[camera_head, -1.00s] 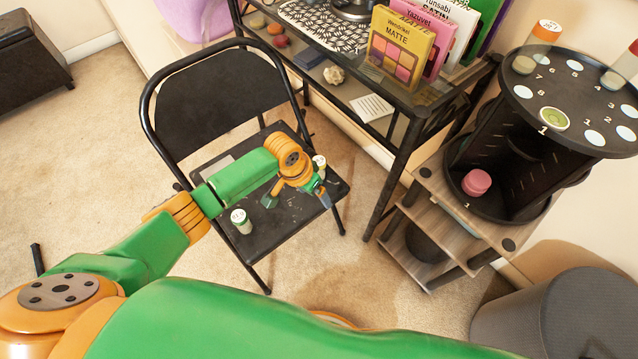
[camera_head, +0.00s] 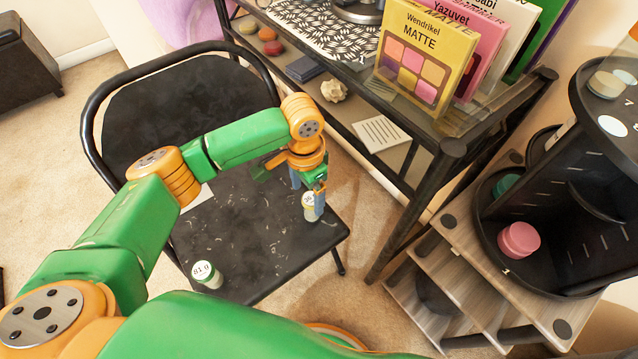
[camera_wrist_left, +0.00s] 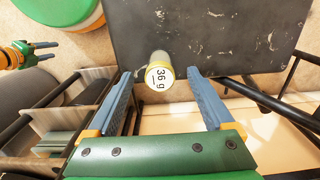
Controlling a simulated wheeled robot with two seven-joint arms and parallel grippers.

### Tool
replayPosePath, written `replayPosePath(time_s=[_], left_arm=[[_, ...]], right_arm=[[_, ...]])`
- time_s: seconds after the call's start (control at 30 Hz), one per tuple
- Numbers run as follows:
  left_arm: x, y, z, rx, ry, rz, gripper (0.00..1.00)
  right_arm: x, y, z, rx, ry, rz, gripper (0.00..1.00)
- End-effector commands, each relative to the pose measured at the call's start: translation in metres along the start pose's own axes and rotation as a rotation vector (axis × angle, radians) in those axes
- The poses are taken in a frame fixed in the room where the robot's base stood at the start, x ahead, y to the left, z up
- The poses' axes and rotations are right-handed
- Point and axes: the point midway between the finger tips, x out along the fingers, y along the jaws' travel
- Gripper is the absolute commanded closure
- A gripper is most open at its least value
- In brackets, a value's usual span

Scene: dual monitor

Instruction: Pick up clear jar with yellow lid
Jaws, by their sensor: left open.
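A small clear jar with a yellow-rimmed lid and a white top label (camera_head: 308,211) stands upright near the right front corner of the black chair seat (camera_head: 250,230). In the left wrist view the jar (camera_wrist_left: 159,78) shows from above, its label reading "36 g". My left gripper (camera_head: 308,192) is open over it, pointing down. In the wrist view the jar's top lies between the two blue fingertips, with gaps on both sides. A finger hides part of the jar in the head view. My right gripper (camera_wrist_left: 42,52) seems to show small at the wrist view's left edge.
A second jar with a green-rimmed lid (camera_head: 207,276) stands at the seat's front left. The chair's backrest (camera_head: 185,100) rises behind my left arm. A black shelf (camera_head: 410,165) with books and a wooden stand (camera_head: 470,260) with a black carousel are to the right.

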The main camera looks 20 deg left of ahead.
Motion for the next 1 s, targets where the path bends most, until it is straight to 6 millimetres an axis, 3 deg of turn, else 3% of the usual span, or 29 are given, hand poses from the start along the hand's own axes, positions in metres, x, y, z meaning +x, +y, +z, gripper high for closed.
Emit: replayPosePath(time_s=[0.17, 0.5, 0.77, 0.8, 1.0], left_arm=[[0.006, 0.000, 0.000, 0.000, -0.001, 0.000, 0.14], [0.067, 0.007, -0.001, -0.002, 0.000, 0.000, 0.14], [0.071, 0.007, -0.001, -0.002, 0.002, -0.001, 0.14], [0.071, 0.007, -0.001, -0.002, 0.002, -0.001, 0.16], [0.071, 0.007, -0.001, -0.002, 0.002, -0.002, 0.70]], right_arm=[[0.002, -0.001, -0.001, 0.000, 0.000, -0.002, 0.50], [0.016, -0.019, -0.028, 0.004, 0.010, -0.027, 0.50], [0.012, -0.021, -0.032, 0.005, 0.009, -0.031, 0.50], [0.012, -0.021, -0.032, 0.005, 0.009, -0.031, 0.50], [0.012, -0.021, -0.032, 0.005, 0.009, -0.031, 0.50]])
